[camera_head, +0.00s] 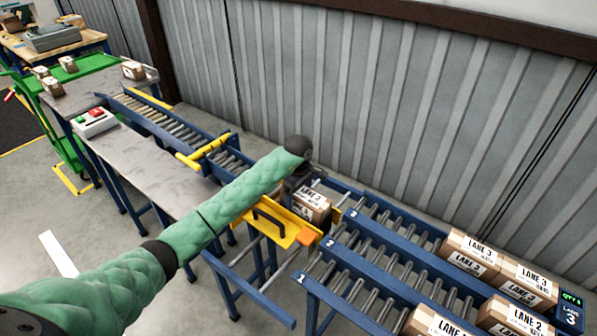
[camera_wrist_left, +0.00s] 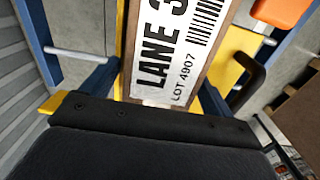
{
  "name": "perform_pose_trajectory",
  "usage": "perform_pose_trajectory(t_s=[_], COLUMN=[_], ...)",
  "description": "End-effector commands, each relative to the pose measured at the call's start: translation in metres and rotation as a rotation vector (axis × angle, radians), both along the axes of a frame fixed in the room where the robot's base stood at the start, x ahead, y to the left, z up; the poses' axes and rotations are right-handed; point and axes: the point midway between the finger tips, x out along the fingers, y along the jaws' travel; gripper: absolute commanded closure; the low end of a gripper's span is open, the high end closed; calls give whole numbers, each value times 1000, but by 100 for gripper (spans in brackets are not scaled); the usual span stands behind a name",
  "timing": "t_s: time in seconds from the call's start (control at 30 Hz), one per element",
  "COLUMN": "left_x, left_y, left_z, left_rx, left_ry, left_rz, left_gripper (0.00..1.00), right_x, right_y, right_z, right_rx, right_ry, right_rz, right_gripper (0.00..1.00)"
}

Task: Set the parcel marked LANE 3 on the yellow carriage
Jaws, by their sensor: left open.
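The parcel marked LANE 3 (camera_head: 312,206) is a small brown carton with a white label, at the yellow carriage (camera_head: 272,222). It appears to rest on it, though the contact underneath is hidden. In the left wrist view the parcel's label (camera_wrist_left: 165,55) reads LANE 3, LOT 4907, with yellow carriage surface (camera_wrist_left: 238,45) beside it. My left gripper (camera_head: 302,187) is open, close over the parcel, and partly hidden by its own arm. Its dark body fills the bottom of the wrist view. My right gripper is not in view.
Blue roller lanes (camera_head: 395,245) run right of the carriage, holding several LANE 3 cartons (camera_head: 475,252) and LANE 2 cartons (camera_head: 510,318). A feed conveyor (camera_head: 165,122) lies left of it, beside a grey table (camera_head: 150,175) with a button box (camera_head: 94,122). A corrugated wall stands behind.

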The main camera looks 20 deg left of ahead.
Motion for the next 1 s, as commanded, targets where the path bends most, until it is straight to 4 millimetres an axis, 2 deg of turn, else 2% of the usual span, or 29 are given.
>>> perform_pose_trajectory(t_s=[0.4,0.67,0.73,0.83,1.0], left_x=[0,0,0,1,1], left_y=[1,1,1,1,1], left_z=[12,27,33,42,61], left_rx=[0,0,2,0,1], left_ry=[-1,-1,-1,-2,-3], left_rz=[1,1,0,0,0], left_gripper=[13,13,13,13,13], right_x=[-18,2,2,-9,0], right_y=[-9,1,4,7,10], right_z=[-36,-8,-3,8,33], right_rx=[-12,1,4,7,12], right_ry=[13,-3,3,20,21], right_rz=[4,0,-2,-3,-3], right_gripper=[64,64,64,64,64])
